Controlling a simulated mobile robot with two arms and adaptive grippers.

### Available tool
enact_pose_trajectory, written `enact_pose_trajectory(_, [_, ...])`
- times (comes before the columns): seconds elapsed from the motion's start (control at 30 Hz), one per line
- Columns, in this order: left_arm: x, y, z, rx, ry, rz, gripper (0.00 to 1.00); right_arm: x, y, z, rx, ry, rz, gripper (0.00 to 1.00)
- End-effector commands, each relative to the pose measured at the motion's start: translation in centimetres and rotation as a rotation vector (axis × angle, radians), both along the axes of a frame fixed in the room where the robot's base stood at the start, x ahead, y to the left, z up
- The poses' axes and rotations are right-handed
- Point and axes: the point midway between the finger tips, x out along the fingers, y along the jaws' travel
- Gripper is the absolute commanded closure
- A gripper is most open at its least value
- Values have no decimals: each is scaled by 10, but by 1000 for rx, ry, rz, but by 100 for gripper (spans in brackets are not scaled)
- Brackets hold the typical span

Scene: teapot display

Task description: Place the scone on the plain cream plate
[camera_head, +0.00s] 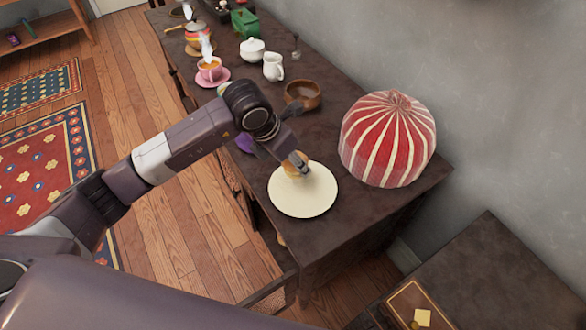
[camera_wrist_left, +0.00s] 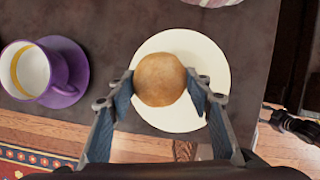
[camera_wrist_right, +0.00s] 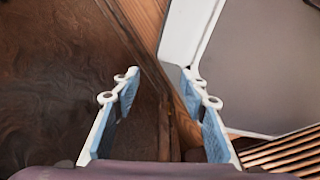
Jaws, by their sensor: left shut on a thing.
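The scone (camera_wrist_left: 160,79) is a round golden-brown bun, held between the two fingers of my left gripper (camera_wrist_left: 162,84). It also shows in the head view (camera_head: 291,170), partly hidden by the gripper (camera_head: 297,162). The plain cream plate (camera_head: 303,201) lies on the dark table near its front end. In the left wrist view the plate (camera_wrist_left: 212,64) is behind the scone. The scone is over the plate's far part in the head view; I cannot tell whether it touches. My right gripper (camera_wrist_right: 158,95) shows only in its own wrist view, with fingers apart and nothing between them.
A red-and-cream striped tea cosy (camera_head: 388,140) stands right of the plate. A purple cup (camera_wrist_left: 35,72) on a purple saucer (camera_wrist_left: 72,65) is beside the plate. A wooden bowl (camera_head: 303,95), white jug (camera_head: 273,67) and white pot (camera_head: 252,50) stand farther back. The table's front edge is close.

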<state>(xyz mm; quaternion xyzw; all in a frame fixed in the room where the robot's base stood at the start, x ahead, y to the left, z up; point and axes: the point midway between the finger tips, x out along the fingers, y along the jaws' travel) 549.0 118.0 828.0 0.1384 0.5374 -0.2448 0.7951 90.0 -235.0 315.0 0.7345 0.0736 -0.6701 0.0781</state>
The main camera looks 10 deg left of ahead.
Motion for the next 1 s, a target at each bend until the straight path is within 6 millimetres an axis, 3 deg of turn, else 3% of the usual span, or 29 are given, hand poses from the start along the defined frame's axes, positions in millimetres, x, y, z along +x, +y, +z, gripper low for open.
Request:
enact_pose_trajectory(0.23, [-1, 0, -35, 0, 5, 0, 78, 0, 0, 4, 0, 0, 0, 60])
enact_pose_trajectory(0.57, [-1, 0, -40, 0, 1, -1, 78, 0, 0, 0, 0, -1, 0, 60])
enact_pose_trajectory(0.6, [-1, 0, -39, 0, 1, -1, 51, 0, 0, 1, 0, -1, 0, 60])
enact_pose_trajectory(0.73, [-1, 0, -38, 0, 1, -1, 37, 0, 0, 1, 0, -1, 0, 60])
enact_pose_trajectory(1.0, [-1, 0, -38, 1, 2, 0, 36, 0, 0, 2, 0, -1, 0, 60])
